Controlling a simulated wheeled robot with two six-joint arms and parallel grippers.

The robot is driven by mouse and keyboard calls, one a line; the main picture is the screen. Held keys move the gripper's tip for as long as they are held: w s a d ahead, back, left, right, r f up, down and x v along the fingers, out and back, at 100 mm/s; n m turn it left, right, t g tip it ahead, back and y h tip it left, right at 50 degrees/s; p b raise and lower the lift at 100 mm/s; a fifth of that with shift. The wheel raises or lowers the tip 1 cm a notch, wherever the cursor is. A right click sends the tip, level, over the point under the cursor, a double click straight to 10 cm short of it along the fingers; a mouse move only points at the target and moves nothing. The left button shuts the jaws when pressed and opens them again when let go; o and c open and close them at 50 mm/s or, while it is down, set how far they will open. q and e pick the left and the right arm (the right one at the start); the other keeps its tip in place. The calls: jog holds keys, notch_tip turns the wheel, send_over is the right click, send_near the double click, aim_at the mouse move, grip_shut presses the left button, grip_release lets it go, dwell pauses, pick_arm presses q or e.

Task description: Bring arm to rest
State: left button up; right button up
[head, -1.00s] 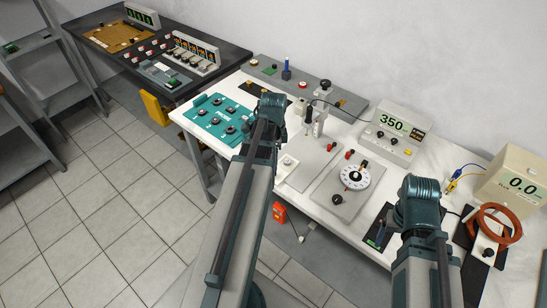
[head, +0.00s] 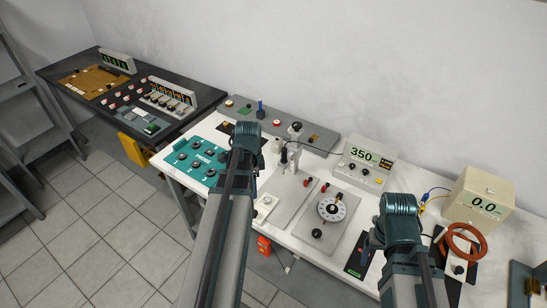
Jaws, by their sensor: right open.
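My left arm rises from the bottom centre to a teal joint in front of the white bench (head: 290,238); its gripper does not show. My right arm comes in at the lower right, with its teal joint over the bench. My right gripper (head: 373,241) shows only in small part, left of that joint, low near a black pad with a green mark (head: 356,262). It is open, and I see nothing held in it. Much of it is hidden by my own arm.
A round dial (head: 332,208) on a grey plate, a meter reading 350 (head: 364,157), a beige box reading 0.0 (head: 481,200) and an orange coil (head: 466,243) stand on the bench. A teal panel (head: 200,160) is at its left. A dark table (head: 90,75) stands beyond.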

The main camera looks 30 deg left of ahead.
pick_arm(q)
jog(key=s+d+n, duration=0.3)
jog(key=d, duration=1.2)
jog(key=s+d+n+y+b, duration=0.1)
jog(key=s+d+n, duration=0.2)
jog(key=d, duration=1.3)
jog(key=shift+f, duration=0.45)
